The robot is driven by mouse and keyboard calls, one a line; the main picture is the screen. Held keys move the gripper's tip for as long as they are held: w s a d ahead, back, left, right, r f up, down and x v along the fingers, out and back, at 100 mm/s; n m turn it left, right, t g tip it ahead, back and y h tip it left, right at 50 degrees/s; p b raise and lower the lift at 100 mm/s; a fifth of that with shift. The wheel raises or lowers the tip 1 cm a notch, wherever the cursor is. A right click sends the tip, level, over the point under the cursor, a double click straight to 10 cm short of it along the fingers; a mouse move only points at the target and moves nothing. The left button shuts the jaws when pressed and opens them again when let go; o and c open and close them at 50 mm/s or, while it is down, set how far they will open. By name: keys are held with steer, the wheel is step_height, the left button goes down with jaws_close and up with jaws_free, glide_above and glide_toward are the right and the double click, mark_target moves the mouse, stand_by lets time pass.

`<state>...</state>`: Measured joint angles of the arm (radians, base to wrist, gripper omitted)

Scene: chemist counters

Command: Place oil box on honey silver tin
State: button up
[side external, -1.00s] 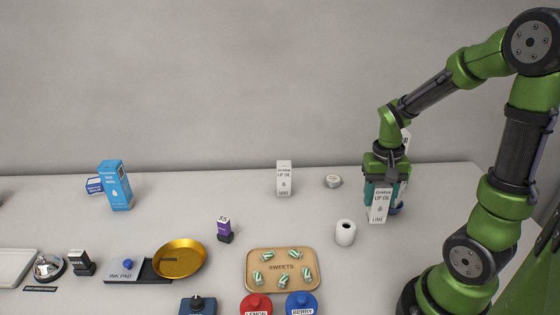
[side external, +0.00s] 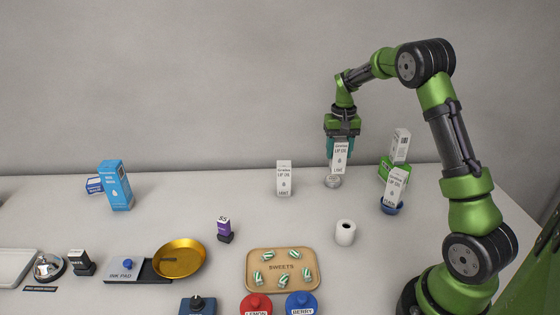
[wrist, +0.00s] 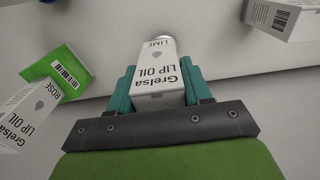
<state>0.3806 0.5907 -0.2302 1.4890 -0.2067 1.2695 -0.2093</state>
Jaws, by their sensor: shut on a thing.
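My gripper (side external: 341,150) is shut on a white lip oil box marked LIME (side external: 339,160), held upright above the counter. In the wrist view the box (wrist: 158,75) sits between my teal fingers (wrist: 158,92). The round silver tin (side external: 333,183) stands on the counter under the held box. The box's lower end looks very close to the tin; whether they touch I cannot tell. The tin's lid lettering cannot be read.
Another white lip oil box (side external: 284,178) stands to the left. A white roll (side external: 345,232) is in front.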

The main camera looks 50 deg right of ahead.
mark_target(335, 158)
steer(key=shift+w+d+f, duration=0.1)
steer(key=shift+w+d, duration=0.35)
steer(key=shift+w, duration=0.25)
steer(key=shift+f, duration=1.7)
steer(key=shift+f, duration=0.15)
steer(key=o, duration=1)
steer(key=shift+o, duration=0.2)
